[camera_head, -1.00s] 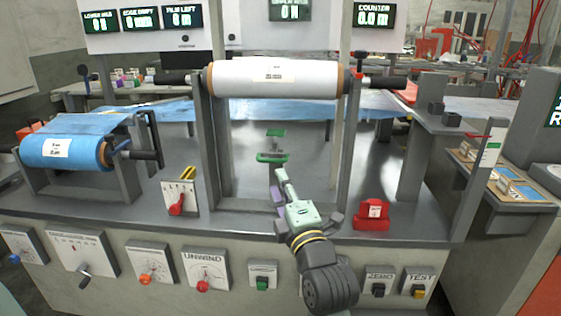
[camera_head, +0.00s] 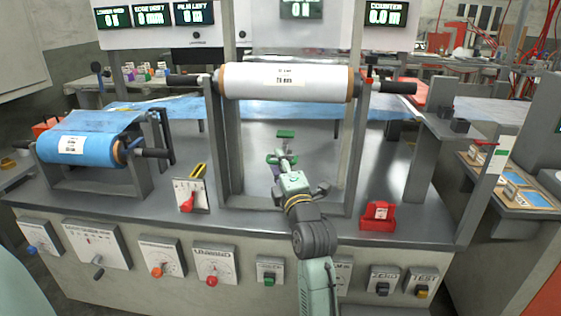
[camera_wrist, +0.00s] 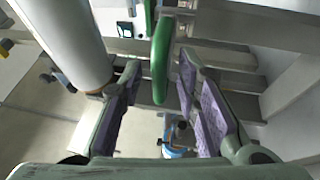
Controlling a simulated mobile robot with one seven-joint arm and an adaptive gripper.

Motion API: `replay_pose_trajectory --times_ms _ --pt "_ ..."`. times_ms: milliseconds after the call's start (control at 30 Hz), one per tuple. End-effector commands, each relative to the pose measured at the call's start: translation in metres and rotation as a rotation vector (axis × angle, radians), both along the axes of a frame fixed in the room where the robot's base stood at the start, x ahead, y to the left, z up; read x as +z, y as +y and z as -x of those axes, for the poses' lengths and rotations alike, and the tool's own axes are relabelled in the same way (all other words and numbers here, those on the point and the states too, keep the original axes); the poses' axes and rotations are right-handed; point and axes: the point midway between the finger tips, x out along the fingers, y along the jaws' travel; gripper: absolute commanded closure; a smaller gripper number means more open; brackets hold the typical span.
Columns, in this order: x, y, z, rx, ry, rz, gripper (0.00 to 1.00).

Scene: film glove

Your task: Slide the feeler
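A green bar-like part, which looks like the feeler (camera_head: 271,159), stands on the grey machine deck below the white roll, with a small green plate (camera_head: 286,133) behind it. In the wrist view a rounded green bar (camera_wrist: 161,60) runs between the fingers toward the top of the picture. My gripper (camera_head: 281,160) reaches forward over the deck and partly covers the green part. In the wrist view my gripper (camera_wrist: 160,95) is open, its purple pads on either side of the bar, with gaps visible. Whether the bar lies fully between the pads in depth is unclear.
The white roll (camera_head: 285,82) spans two grey uprights above the arm. A blue film roll (camera_head: 75,149) is at left. A red-handled lever (camera_head: 188,199) and a red block (camera_head: 378,215) flank the arm on the deck. Knobs and buttons line the front panel.

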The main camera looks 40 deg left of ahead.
Motion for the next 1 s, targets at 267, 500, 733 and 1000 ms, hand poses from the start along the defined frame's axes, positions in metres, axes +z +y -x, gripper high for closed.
replay_pose_trajectory --times_ms 267,500,733,1000 --pt "0.0000 -0.0002 0.0003 0.000 0.000 0.000 0.78" --pt "0.0001 -0.0002 0.0004 0.000 -0.001 -0.001 0.94" --pt "0.0004 -0.0003 0.0006 0.001 -0.001 -0.001 1.00" --pt "0.0007 -0.0002 0.0007 0.001 0.000 -0.002 1.00"
